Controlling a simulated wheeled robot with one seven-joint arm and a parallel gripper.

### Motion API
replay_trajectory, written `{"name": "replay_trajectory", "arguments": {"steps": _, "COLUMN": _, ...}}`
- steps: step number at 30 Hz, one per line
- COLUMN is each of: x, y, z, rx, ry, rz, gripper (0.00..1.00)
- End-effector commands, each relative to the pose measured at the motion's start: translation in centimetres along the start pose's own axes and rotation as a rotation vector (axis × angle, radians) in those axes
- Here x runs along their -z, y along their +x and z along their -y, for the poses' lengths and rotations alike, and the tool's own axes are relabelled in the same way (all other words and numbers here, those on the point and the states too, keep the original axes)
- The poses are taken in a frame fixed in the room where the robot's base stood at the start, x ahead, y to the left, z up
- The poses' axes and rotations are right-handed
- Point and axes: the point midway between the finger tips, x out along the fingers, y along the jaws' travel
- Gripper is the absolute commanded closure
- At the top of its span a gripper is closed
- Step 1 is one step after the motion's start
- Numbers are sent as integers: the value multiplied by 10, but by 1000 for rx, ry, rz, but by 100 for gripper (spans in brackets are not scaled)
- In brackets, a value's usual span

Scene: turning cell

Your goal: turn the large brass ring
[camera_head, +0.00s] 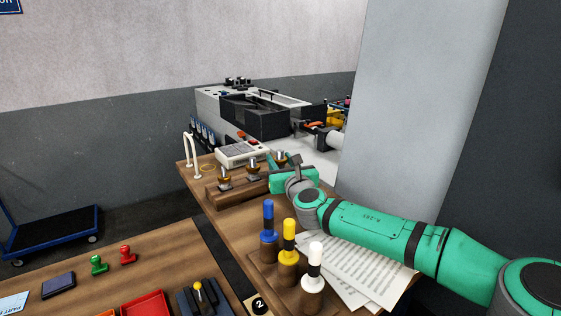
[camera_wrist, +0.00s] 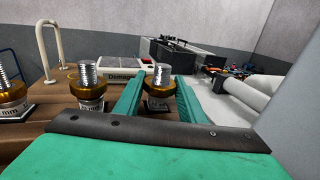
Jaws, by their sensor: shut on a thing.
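Three upright threaded posts with brass rings stand in a row on a wooden block (camera_head: 232,190). My gripper (camera_wrist: 160,93) is shut on the brass ring of the right-hand post (camera_wrist: 160,86), one green finger on each side. The threaded stud rises above this ring, and a dark base with a label shows below it. The middle brass ring (camera_wrist: 87,84) and the left one (camera_wrist: 10,92), cut by the picture edge, are free. In the head view my gripper (camera_head: 282,170) partly hides the held ring. I cannot tell the rings' true sizes apart.
A white box with a label (camera_head: 240,152) and a pale curved handle (camera_head: 190,153) stand behind the block. Blue, yellow and white-topped pegs (camera_head: 288,254) and paper sheets (camera_head: 350,265) lie nearer. A grey column (camera_head: 400,110) rises at the right.

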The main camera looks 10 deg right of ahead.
Motion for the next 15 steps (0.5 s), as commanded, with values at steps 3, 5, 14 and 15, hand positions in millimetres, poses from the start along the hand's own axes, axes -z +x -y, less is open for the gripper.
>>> {"name": "replay_trajectory", "arguments": {"steps": 3, "x": -2, "y": 0, "z": 0, "rx": 29, "ry": -2, "rz": 3, "gripper": 86}}
{"name": "replay_trajectory", "arguments": {"steps": 5, "x": -2, "y": 0, "z": 1, "rx": 41, "ry": -2, "rz": 3, "gripper": 86}}
{"name": "replay_trajectory", "arguments": {"steps": 14, "x": -2, "y": 0, "z": 2, "rx": 57, "ry": -1, "rz": 3, "gripper": 86}}
{"name": "replay_trajectory", "arguments": {"steps": 15, "x": -2, "y": 0, "z": 2, "rx": 56, "ry": -1, "rz": 3, "gripper": 86}}
